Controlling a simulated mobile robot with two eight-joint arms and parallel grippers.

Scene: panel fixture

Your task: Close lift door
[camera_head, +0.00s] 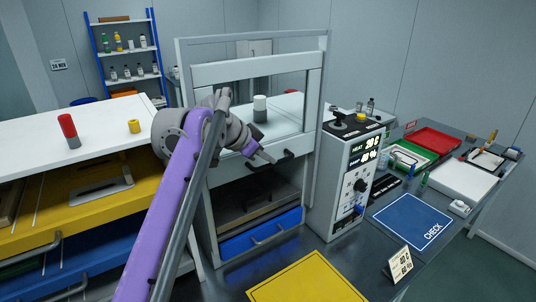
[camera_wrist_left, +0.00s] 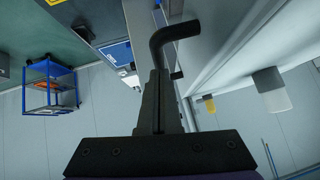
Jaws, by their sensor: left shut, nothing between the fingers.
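The lift door (camera_head: 230,172) is a pale panel in an upright grey frame in the middle of the head view. Its lower rail carries a dark handle (camera_head: 286,155), and a dark opening shows below it. My left gripper (camera_head: 268,157) is shut and empty in front of the door, close to the handle. In the left wrist view, its closed fingers (camera_wrist_left: 159,75) point at the bent black handle (camera_wrist_left: 175,36), which shows just past the tips. I cannot tell whether they touch. My right gripper is not in view.
A control box (camera_head: 343,185) stands right of the frame. A blue drawer front (camera_head: 262,236) lies below the opening, with a yellow mat (camera_head: 305,280) in front. White and grey cylinders (camera_head: 260,107) show behind the door. A drawer cabinet (camera_head: 75,190) stands on the left.

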